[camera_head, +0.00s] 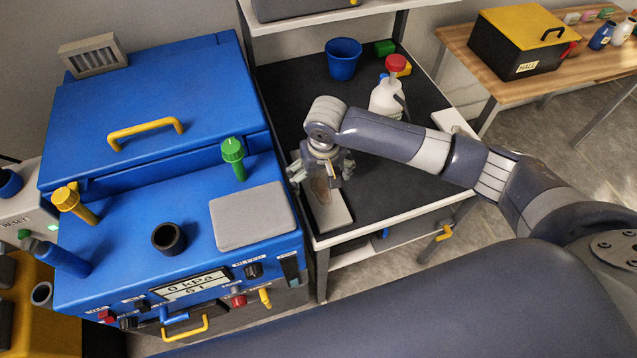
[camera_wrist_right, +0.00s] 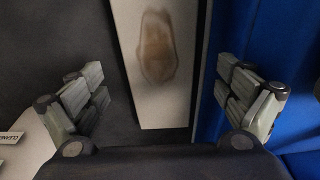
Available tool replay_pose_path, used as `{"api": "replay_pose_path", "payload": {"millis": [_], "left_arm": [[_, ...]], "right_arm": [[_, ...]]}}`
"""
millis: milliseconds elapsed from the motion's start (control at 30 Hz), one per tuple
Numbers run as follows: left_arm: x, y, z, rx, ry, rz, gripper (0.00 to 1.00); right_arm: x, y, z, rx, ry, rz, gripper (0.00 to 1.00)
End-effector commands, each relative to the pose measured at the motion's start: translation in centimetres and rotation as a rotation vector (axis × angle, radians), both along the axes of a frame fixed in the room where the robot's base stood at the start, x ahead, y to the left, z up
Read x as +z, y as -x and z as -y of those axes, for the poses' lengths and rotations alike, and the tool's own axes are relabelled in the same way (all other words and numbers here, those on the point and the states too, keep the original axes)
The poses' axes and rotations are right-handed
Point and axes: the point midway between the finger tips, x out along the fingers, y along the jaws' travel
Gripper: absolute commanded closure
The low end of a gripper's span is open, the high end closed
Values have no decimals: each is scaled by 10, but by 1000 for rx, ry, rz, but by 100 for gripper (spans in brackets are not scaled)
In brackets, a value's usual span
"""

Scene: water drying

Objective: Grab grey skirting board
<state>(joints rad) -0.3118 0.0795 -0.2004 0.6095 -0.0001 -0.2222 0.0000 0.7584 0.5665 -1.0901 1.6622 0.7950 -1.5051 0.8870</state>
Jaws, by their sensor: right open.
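A flat, light grey board (camera_head: 333,217) with a brown stain lies on the dark bench top, close to the blue machine's right side. It also shows in the right wrist view as a pale strip (camera_wrist_right: 161,108), with the brown oval stain near its upper part. My right gripper (camera_head: 322,172) is over the board and hides part of it in the head view. Its fingers are spread wide, one to each side of the board in the wrist view, and it is empty. I cannot tell the exact height above the board. My left gripper is not in view.
The blue machine (camera_head: 150,235) stands close on the left, with a grey pad (camera_head: 253,216) on top. A blue bucket (camera_head: 343,60) and a white bottle with a red cap (camera_head: 386,98) stand at the bench's back. A shelf (camera_head: 330,18) is above.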

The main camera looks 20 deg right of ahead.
Motion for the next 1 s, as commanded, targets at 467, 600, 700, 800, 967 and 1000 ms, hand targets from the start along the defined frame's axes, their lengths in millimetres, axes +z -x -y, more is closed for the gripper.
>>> {"api": "replay_pose_path", "payload": {"millis": [467, 600, 700, 800, 967, 1000], "left_arm": [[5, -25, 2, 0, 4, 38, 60], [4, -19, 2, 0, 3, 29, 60], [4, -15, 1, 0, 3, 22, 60], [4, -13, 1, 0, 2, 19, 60], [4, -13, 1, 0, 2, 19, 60], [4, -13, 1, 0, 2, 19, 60]], "right_arm": [[-29, -5, 0, 2, 0, 1, 6], [-29, -5, 0, 2, 0, 1, 33], [-29, -4, 0, 1, 0, 1, 56], [-29, -4, 0, 1, 0, 1, 63], [-28, -5, 0, 1, -1, 2, 63], [-28, -5, 0, 1, 0, 2, 63]]}}
